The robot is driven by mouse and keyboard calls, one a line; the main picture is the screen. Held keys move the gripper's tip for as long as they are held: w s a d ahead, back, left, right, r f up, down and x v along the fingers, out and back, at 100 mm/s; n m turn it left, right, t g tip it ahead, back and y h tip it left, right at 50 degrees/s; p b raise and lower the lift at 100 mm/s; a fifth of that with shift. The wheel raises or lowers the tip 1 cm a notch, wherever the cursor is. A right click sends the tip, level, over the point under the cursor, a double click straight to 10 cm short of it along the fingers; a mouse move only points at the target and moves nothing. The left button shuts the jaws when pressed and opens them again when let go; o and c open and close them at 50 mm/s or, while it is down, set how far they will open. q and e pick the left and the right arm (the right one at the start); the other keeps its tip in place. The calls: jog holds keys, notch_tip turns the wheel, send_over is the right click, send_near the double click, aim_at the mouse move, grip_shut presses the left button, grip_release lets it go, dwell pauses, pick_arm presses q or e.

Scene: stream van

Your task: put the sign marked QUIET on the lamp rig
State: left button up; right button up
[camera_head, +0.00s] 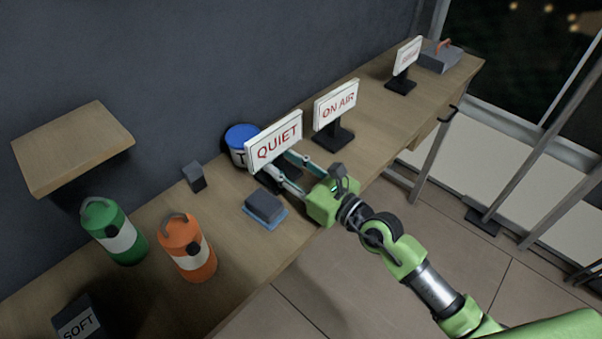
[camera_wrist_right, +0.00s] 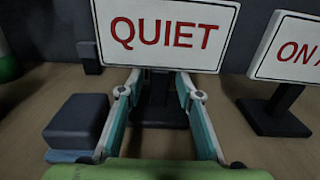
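The QUIET sign (camera_head: 273,141) is a white board with red letters on a dark post and base, upright on the wooden bench (camera_head: 232,215). It fills the top of the right wrist view (camera_wrist_right: 165,32). My right gripper (camera_head: 281,168) reaches in at the sign's post, below the board. In the wrist view its fingers (camera_wrist_right: 158,88) stand apart on either side of the dark post, with gaps showing, so it looks open. My left gripper is out of view. I cannot surely identify the lamp rig; metal poles with a dark foot (camera_head: 482,213) stand at the right.
The ON AIR sign (camera_head: 336,104) stands close right of QUIET; another sign (camera_head: 404,64) is farther along. A blue-lidded tub (camera_head: 240,139) is behind QUIET. A grey block (camera_head: 264,206), orange canister (camera_head: 187,250) and green canister (camera_head: 113,234) are to the left.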

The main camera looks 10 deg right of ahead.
jog(key=b+v, duration=0.1)
jog(key=v, duration=0.5)
jog(key=b+v, duration=0.1)
jog(key=v, duration=0.3)
jog(key=shift+s+d+f+b, duration=0.1)
jog(key=shift+f+b, duration=0.15)
jog(key=shift+b, duration=0.05)
jog(key=shift+s+d+r, duration=0.15)
jog(key=shift+s+d, duration=0.3)
jog(key=shift+s, duration=0.15)
